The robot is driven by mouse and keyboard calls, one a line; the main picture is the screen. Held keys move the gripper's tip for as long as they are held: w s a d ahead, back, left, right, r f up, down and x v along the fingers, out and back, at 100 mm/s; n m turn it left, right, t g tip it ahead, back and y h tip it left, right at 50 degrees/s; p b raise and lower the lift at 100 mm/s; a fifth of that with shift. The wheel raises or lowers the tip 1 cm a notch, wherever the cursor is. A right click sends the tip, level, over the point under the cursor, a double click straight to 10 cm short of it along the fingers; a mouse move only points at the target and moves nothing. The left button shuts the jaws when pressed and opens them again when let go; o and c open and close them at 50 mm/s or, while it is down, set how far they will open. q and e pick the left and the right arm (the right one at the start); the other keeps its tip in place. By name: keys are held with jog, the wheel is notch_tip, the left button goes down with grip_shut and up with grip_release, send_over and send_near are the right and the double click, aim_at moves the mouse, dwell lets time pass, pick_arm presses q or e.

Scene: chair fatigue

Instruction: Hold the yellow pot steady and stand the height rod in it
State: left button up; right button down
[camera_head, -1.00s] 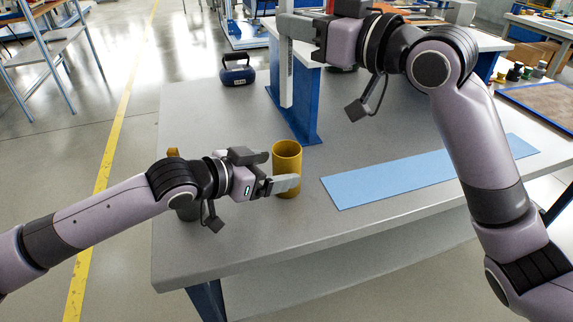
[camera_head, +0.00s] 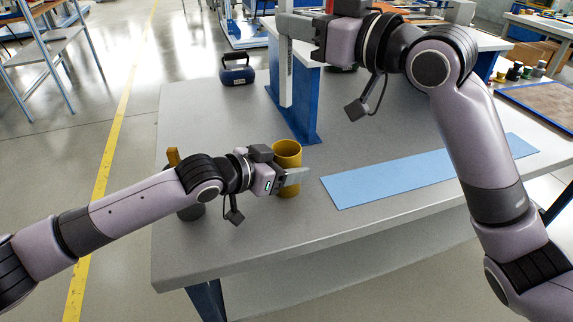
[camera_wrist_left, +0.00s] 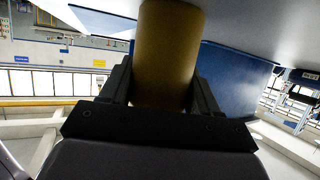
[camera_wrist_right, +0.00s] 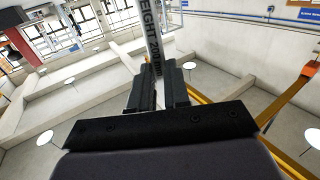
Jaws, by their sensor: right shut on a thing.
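The yellow pot (camera_head: 287,149) stands upright on the grey table. My left gripper (camera_head: 293,178) is at its near side. In the left wrist view the pot (camera_wrist_left: 166,50) sits between the two fingers, which look open around it; whether they touch it is hard to see. My right gripper (camera_head: 287,28) is shut on the height rod (camera_head: 286,82), a pale, upright bar. The rod's lower end hangs free above the table, behind the pot in the picture. The rod's "HEIGHT 200mm" lettering shows in the right wrist view (camera_wrist_right: 152,35).
A blue stand (camera_head: 300,115) is close behind the pot. A light blue strip (camera_head: 420,178) lies to the right. A dark blue weight with a handle (camera_head: 237,75) is at the far left. A dark cylinder (camera_head: 192,211) is partly hidden by my left arm. The table's front is clear.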

aim_at(289, 104)
jog(key=shift+f, duration=6.5)
jog(key=c, duration=1)
grip_release()
jog(key=v, duration=1.2)
pick_arm(q)
jog(key=o, duration=1.2)
jog(key=shift+s, duration=0.1)
jog(key=v, duration=1.2)
